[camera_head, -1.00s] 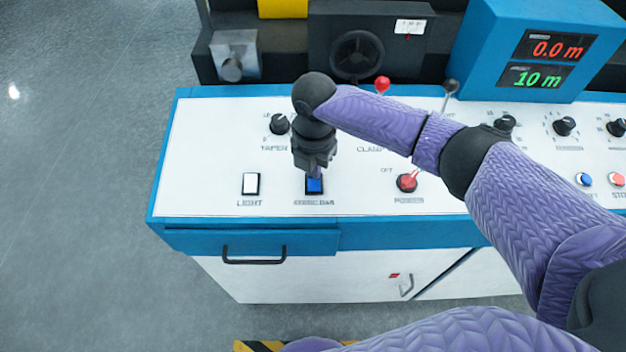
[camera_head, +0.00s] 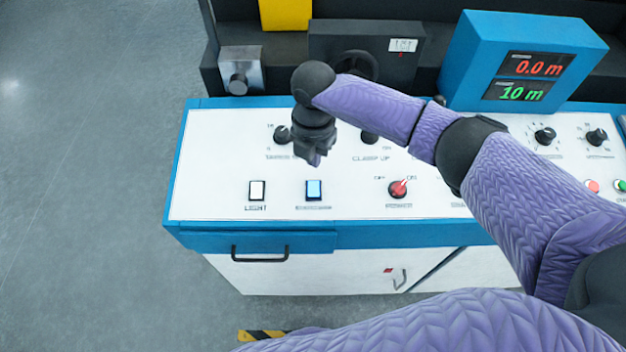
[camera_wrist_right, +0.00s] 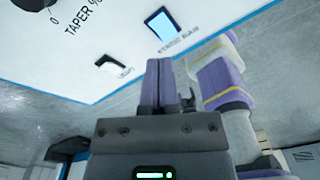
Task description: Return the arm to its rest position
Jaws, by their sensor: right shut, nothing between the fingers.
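My right arm (camera_head: 375,105) reaches in from the right over the white control panel (camera_head: 215,150). Its right gripper (camera_head: 314,161) points down, shut and empty, above and behind the blue button (camera_head: 314,189) with a visible gap. The button glows light blue. In the right wrist view the shut fingers (camera_wrist_right: 159,82) show side by side, with the lit button (camera_wrist_right: 162,25) beyond them. My left gripper is in neither view.
Left of the blue button is a white light switch (camera_head: 257,190); right is a red rotary switch (camera_head: 398,188). Black knobs, including one (camera_head: 282,134), stand behind. A blue display box (camera_head: 525,62) rises at the back right. Open floor (camera_head: 80,200) lies left.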

